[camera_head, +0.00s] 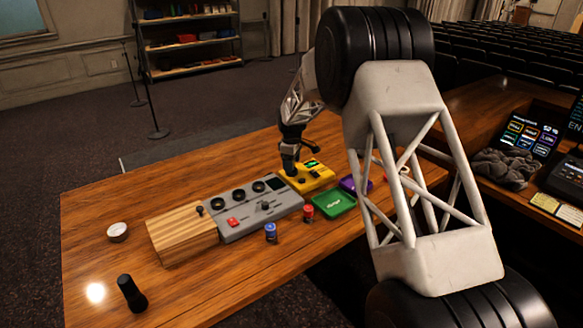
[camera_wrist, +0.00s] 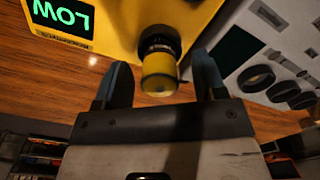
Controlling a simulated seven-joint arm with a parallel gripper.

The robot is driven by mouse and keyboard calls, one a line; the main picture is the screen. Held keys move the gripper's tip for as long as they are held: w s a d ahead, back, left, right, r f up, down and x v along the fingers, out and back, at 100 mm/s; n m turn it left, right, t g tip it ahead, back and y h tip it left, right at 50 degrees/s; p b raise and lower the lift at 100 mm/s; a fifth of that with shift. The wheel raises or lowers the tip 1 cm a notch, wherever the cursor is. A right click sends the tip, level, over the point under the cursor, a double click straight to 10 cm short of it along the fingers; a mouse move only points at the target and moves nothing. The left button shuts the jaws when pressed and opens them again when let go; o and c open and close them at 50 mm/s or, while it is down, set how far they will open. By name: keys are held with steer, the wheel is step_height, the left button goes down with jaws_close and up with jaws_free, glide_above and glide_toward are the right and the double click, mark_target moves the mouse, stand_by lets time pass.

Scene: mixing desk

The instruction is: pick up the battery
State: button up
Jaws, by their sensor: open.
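A yellow device (camera_head: 306,176) with a lit screen stands on the wooden desk; in the wrist view the screen on this device (camera_wrist: 115,12) reads "LOW". A short cylinder with a dark collar and yellow end, apparently the battery (camera_wrist: 159,74), sticks out from the device's edge. My gripper (camera_wrist: 162,80) is open, with one finger on each side of the cylinder. Visible gaps separate the fingers from it. In the head view my gripper (camera_head: 289,166) is down at the device's left end, and the cylinder cannot be made out there.
A grey mixer (camera_head: 250,210) with knobs stands close beside the device, with a wooden block (camera_head: 183,234) to its left. A blue cylinder (camera_head: 271,232), a red cylinder (camera_head: 308,213) and a green tray (camera_head: 334,203) are in front.

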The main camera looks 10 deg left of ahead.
steer(key=shift+f, duration=0.7)
steer(key=c, duration=1.1)
steer(key=shift+c, duration=0.3)
steer(key=shift+r, duration=0.2)
steer(key=shift+r, duration=1.5)
steer(key=shift+s+d+r, duration=0.1)
steer(key=shift+s+r, duration=0.05)
steer(key=shift+s, duration=0.15)
steer(key=s+d, duration=0.1)
steer(key=s, duration=0.3)
steer(key=s+d+r, duration=0.1)
steer(key=s+d, duration=0.1)
steer(key=s, duration=0.3)
steer(key=s+d, duration=0.2)
steer(key=s, duration=0.3)
steer(key=shift+s+d+r, duration=0.15)
steer(key=shift+s+d, duration=0.05)
